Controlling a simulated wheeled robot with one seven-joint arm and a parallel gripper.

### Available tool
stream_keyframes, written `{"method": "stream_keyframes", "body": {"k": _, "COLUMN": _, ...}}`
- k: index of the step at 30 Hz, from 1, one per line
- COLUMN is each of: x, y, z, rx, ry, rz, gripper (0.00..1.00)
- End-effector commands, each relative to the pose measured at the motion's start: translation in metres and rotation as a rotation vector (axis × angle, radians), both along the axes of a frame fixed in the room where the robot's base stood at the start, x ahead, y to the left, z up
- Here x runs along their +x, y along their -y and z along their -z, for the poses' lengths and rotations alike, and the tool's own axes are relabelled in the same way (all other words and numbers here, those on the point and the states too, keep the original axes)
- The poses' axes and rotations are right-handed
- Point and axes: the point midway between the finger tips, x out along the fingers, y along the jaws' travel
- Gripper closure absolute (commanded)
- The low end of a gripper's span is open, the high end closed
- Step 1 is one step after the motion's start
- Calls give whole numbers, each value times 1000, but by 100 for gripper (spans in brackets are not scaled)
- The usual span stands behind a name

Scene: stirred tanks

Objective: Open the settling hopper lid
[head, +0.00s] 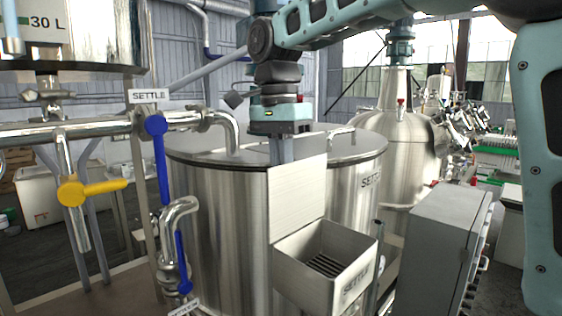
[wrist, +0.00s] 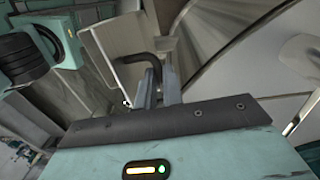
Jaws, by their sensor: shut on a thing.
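The settling hopper (head: 303,277) is a steel box marked SETTLE, low in the middle of the head view, its top open with dark slats inside. Its flat steel lid (head: 297,200) stands about upright along the back-left edge. My gripper (head: 282,152) points down behind the lid's upper edge, which hides its fingertips in the head view. In the wrist view my gripper (wrist: 158,85) is shut on a dark bent handle (wrist: 140,58), beside a pale panel that looks like the lid (wrist: 103,40).
A large steel tank (head: 215,210) marked SETTLE stands right behind the hopper. A grey cabinet (head: 438,245) stands close on the right. Pipes with a blue valve lever (head: 158,160) and a yellow valve lever (head: 92,190) are on the left.

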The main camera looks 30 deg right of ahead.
Motion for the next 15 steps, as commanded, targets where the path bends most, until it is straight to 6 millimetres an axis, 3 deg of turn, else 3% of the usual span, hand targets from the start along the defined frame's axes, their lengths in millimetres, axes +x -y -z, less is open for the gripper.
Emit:
{"method": "stream_keyframes", "body": {"k": 9, "x": -1, "y": 1, "z": 4, "rx": -2, "ry": -11, "rz": 0, "gripper": 100}}
{"method": "stream_keyframes", "body": {"k": 10, "x": -1, "y": 1, "z": 4, "rx": -2, "ry": -11, "rz": 0, "gripper": 83}}
{"method": "stream_keyframes", "body": {"k": 12, "x": -1, "y": 1, "z": 3, "rx": -2, "ry": -10, "rz": 0, "gripper": 69}}
{"method": "stream_keyframes", "body": {"k": 15, "x": -1, "y": 0, "z": 2, "rx": -1, "ry": -7, "rz": 0, "gripper": 69}}
